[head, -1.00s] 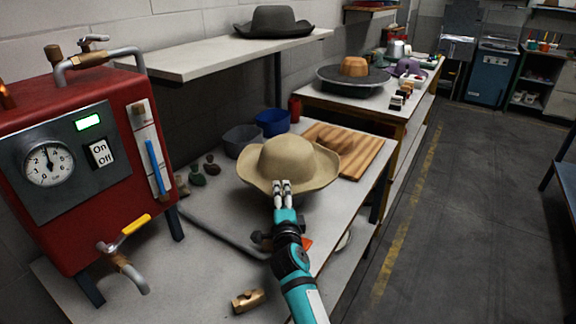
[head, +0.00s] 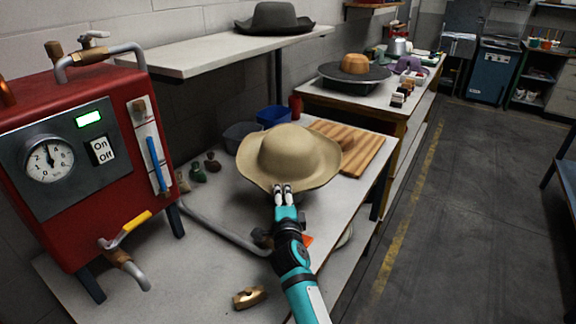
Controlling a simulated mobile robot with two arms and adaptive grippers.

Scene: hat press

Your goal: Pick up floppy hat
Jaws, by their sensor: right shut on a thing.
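The tan floppy hat (head: 285,152) has a wide, wavy brim and is over the grey table in the middle of the head view. My right gripper (head: 282,188) is at the hat's near brim edge, shut on it. What lies under the hat is hidden. My left gripper is not in view.
A red boiler (head: 85,160) with a gauge and pipes stands at left. A wooden board (head: 362,158), blue bin (head: 273,117) and grey bin (head: 238,136) are behind the hat. A brass piece (head: 249,297) lies near the front. A shelf (head: 215,55) holds a dark hat.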

